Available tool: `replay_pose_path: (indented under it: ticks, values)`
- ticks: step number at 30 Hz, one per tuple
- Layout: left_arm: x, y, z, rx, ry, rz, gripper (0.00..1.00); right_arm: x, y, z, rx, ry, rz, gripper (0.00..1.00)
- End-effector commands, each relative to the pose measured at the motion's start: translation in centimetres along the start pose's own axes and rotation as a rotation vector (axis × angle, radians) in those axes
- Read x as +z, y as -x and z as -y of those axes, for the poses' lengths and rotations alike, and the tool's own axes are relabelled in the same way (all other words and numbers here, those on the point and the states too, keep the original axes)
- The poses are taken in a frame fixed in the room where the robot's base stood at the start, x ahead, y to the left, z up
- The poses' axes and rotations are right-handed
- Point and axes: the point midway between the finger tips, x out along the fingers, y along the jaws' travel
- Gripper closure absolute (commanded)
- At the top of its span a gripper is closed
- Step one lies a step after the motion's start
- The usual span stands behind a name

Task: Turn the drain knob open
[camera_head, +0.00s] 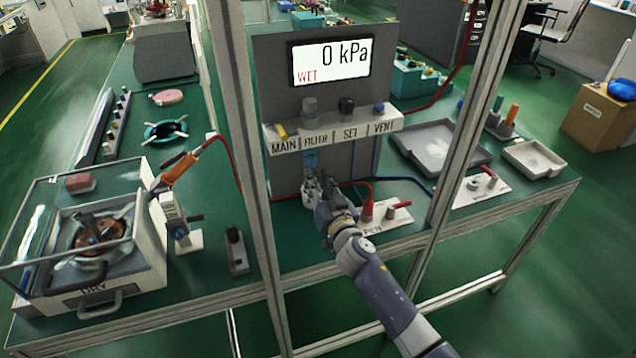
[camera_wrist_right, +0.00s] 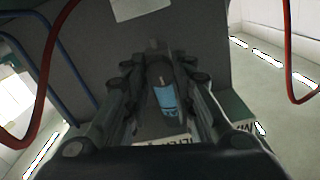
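I cannot clearly make out the drain knob; my right gripper covers the space under the bowl in the head view. My right gripper (camera_head: 312,186) is just below the bowl. In the right wrist view its fingers (camera_wrist_right: 157,72) stand apart on either side of the bowl, with no clear contact. My left gripper is not in view.
The display (camera_head: 331,62) reads 0 kPa and WET. Frame posts (camera_head: 245,130) stand left and right of the panel. A DRY box (camera_head: 95,260) stands at left; grey trays (camera_head: 440,148) at right.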

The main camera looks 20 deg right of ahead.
Motion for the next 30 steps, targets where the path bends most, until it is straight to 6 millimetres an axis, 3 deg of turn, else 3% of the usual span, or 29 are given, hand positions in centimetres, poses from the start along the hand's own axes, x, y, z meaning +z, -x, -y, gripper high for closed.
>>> replay_pose_path:
  ticks: [14,30]
  values:
    - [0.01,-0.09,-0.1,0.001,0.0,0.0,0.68,0.02,0.02,0.03,0.0,0.072,0.0,1.0]
    - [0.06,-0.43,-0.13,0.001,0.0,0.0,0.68,0.09,0.02,0.16,0.0,0.526,0.0,1.0]
